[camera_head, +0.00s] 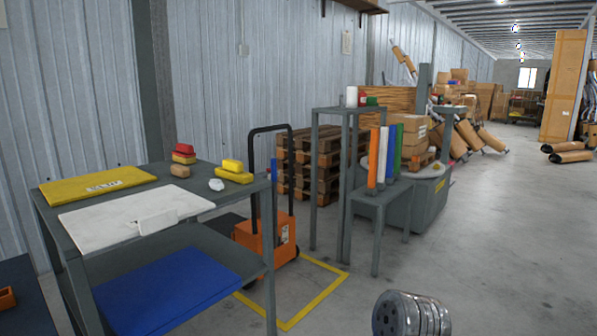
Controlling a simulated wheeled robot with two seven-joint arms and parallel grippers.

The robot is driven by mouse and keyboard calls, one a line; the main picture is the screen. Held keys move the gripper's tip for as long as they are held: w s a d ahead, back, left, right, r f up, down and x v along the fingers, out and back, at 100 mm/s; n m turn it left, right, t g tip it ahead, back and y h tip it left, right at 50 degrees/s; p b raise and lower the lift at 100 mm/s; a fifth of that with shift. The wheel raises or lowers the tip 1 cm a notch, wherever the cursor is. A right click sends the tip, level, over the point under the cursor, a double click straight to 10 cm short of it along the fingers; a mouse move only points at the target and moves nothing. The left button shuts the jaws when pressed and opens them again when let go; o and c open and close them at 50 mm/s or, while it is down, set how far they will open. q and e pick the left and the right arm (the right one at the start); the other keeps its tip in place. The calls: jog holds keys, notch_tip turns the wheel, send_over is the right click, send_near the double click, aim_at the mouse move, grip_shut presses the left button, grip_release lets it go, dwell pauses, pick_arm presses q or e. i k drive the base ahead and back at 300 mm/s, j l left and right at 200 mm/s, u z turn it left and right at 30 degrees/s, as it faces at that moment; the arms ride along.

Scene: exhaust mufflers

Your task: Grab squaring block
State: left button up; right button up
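I cannot tell for sure which object is the squaring block. A small white block (158,221) lies on a white board (110,217) at the front of the grey workbench (222,205) on the left. Yellow blocks (233,174) sit stacked at the bench's right end. A small stack with a red piece (184,149) on top and a tan piece (180,171) at its front stands left of them. Neither of my grippers is in view.
A yellow mat (97,186) lies on the bench, with a blue sheet (165,290) on its lower shelf. An orange pallet jack (265,236) stands behind it. A small grey stand (375,198) holds several coloured tubes. A metallic cylinder (412,315) shows at the bottom edge.

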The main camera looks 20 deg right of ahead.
aim_at(231, 170)
jog(key=z, duration=0.15)
jog(key=u, duration=0.6)
jog(key=i+l+u, duration=0.15)
jog(key=l+u, duration=0.8)
jog(key=l, duration=0.1)
